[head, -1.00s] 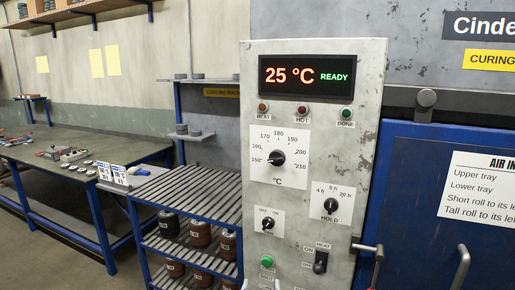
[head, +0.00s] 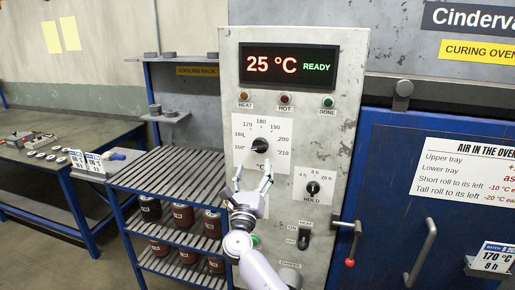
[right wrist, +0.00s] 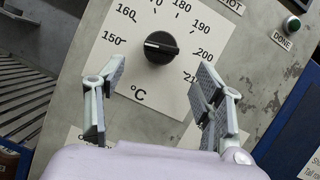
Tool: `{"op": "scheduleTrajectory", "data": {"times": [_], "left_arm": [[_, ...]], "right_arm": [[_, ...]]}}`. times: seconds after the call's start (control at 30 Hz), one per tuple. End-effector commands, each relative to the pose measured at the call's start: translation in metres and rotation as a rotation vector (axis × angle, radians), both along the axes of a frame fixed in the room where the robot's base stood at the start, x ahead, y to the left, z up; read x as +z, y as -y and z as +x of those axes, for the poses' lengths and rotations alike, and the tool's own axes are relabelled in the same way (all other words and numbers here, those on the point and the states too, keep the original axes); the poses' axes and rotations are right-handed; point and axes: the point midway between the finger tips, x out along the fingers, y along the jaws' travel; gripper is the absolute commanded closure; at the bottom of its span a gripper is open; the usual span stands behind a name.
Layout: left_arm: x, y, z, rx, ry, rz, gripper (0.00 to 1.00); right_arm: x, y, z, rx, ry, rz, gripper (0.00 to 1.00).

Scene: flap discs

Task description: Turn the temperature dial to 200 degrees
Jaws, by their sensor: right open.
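The temperature dial (head: 260,146) is a round black knob on a white scale plate running from 150 to 210 °C, high on the grey control panel (head: 345,95). In the right wrist view the knob (right wrist: 161,47) has its white mark at the left, near 150. My right gripper (head: 253,174) is open and empty just below the dial in the head view. In the right wrist view its fingers (right wrist: 162,68) are spread wide, one to each side below the knob, with no visible contact. The gripper and arm hide the panel's lower left. My left gripper is not in view.
The display (head: 289,65) reads 25 °C READY. The hold dial (head: 313,188) sits right of my gripper, with the heat switch (head: 304,239) below it. A door handle (head: 420,252) and a red-knobbed lever (head: 350,245) stick out at the right. A slatted rack (head: 175,172) stands left.

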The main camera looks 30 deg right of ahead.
Motion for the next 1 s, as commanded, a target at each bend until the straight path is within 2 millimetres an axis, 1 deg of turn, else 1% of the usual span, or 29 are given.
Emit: {"op": "scheduleTrajectory", "data": {"times": [0.03,0.13,0.3,0.4,0.77,1.0], "left_arm": [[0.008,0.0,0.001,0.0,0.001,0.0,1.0],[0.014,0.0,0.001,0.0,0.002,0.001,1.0],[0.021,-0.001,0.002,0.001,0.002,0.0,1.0],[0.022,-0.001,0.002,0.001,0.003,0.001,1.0],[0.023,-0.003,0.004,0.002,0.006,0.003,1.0],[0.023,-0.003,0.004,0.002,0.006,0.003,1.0]], "right_arm": [[0.009,0.008,0.007,-0.003,0.001,-0.001,0.38],[0.016,0.02,0.021,-0.001,0.0,-0.001,0.38],[0.023,0.036,0.037,-0.001,0.0,-0.002,0.38],[0.024,0.041,0.043,0.0,-0.001,-0.001,0.38],[0.025,0.044,0.046,0.0,0.0,0.001,0.38],[0.024,0.043,0.046,0.0,0.0,0.001,0.53]]}}
